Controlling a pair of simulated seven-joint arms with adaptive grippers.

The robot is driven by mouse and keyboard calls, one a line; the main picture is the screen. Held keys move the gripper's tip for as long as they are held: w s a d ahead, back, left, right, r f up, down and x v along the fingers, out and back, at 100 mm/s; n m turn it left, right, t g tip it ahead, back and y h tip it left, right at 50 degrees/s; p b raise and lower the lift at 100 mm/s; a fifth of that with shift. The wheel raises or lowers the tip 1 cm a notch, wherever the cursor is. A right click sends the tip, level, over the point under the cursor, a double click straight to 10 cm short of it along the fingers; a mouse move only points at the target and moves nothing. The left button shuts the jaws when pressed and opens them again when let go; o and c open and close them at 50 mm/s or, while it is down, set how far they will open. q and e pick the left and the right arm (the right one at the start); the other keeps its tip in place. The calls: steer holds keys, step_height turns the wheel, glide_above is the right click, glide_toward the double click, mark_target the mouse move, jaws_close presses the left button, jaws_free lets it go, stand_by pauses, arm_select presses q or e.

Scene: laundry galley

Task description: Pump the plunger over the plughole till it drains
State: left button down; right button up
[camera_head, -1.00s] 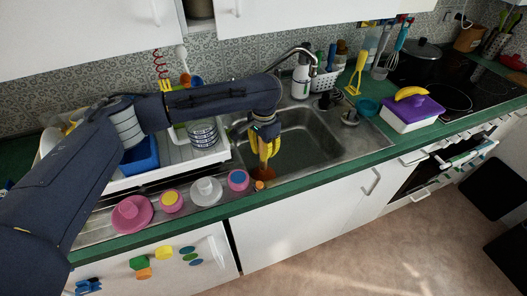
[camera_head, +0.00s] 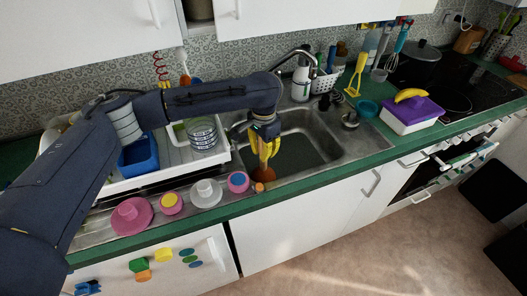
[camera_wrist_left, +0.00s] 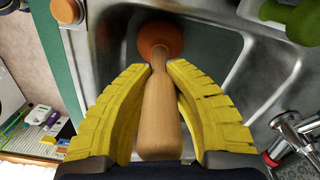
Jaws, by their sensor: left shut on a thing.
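The plunger has an orange rubber cup (camera_head: 263,174) and a pale wooden handle (camera_wrist_left: 161,118). My left gripper (camera_head: 265,142), with yellow ridged fingers, is shut on the handle over the near left part of the sink basin (camera_head: 310,140). In the left wrist view the fingers lie on both sides of the handle, and the cup (camera_wrist_left: 160,38) is down in the basin beyond them. The plughole is not visible; I cannot tell whether the cup covers it. The basin looks dark grey; the water level is unclear. My right gripper is not in view.
A curved tap (camera_head: 292,53) rises behind the sink, with a white bottle (camera_head: 301,78) beside it. A dish rack (camera_head: 170,165) stands left, and pink and white cups (camera_head: 206,192) line the front edge. A purple-lidded box (camera_head: 412,112) stands right.

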arm_select(q)
steer(key=shift+f, duration=0.55)
stand_by(0.4)
steer(key=shift+r, duration=0.15)
steer(key=shift+r, duration=0.45)
steer(key=shift+r, duration=8.55)
